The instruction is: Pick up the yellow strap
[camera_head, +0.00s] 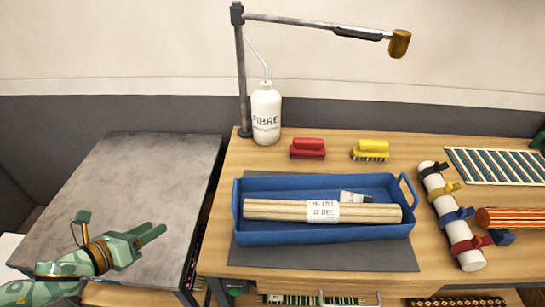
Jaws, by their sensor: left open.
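The yellow strap (446,189) is wrapped around a white roll (432,178) on the right part of the wooden bench, with its end sticking out to the right. A blue strap (458,215) and a red strap (470,244) are around the same roll, nearer the front. My left gripper (155,233) is open and empty over the grey-topped table at the left, far from the yellow strap. My right gripper is not in view.
A blue tray (325,239) holding a rolled bundle (270,210) stands between my left gripper and the roll. An orange striped roll (510,218) lies close to the roll's right. A red brush (307,148), yellow brush (370,150), white bottle (266,112) and lamp post (242,70) stand behind.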

